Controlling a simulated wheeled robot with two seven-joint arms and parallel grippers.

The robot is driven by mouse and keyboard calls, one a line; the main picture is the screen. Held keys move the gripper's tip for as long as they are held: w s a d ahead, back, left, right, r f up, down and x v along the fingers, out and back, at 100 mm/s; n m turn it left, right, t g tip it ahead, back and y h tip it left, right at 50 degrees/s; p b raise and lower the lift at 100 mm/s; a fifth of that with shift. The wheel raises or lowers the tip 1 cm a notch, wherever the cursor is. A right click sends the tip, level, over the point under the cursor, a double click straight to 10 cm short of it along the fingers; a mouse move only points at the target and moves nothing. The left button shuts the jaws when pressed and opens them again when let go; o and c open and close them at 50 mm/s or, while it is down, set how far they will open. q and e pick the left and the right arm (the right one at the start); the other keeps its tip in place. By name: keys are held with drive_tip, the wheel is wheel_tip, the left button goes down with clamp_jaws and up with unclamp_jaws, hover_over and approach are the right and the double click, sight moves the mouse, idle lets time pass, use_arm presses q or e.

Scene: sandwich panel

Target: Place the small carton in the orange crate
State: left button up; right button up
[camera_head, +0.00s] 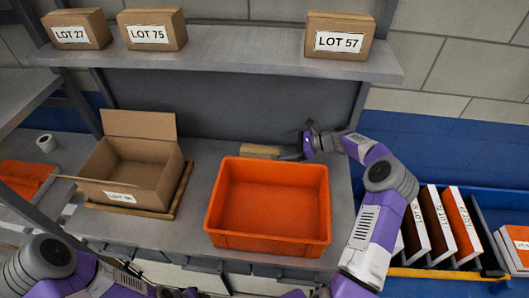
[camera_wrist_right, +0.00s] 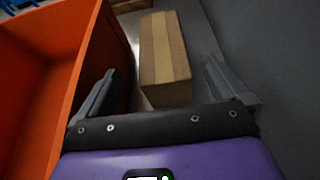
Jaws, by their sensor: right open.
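The small carton (camera_head: 260,151) is a brown box lying on the grey bench, just behind the orange crate (camera_head: 268,240). It also shows in the right wrist view (camera_wrist_right: 164,60), with a lighter tape strip along its top. My right gripper (camera_head: 299,148) is at the carton's right end. In the wrist view its two fingers (camera_wrist_right: 160,85) are apart, with the near end of the carton between them and gaps on both sides. The orange crate is empty, and its wall (camera_wrist_right: 85,75) rises beside the left finger. My left arm shows at the lower left; its gripper is not visible.
An open cardboard box (camera_head: 125,180) stands on a wooden board left of the crate. Labelled cartons, LOT 27 (camera_head: 76,29), LOT 75 (camera_head: 152,29) and LOT 57 (camera_head: 339,36), sit on the shelf (camera_head: 240,55) above.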

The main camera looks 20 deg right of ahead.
sight(266, 151)
drive_tip(key=x, duration=0.7)
drive_tip(key=shift+w+a+f, duration=0.1)
drive_tip(key=shift+w+a, duration=0.05)
drive_tip(key=shift+w, duration=0.05)
drive_tip(key=c, duration=1.2)
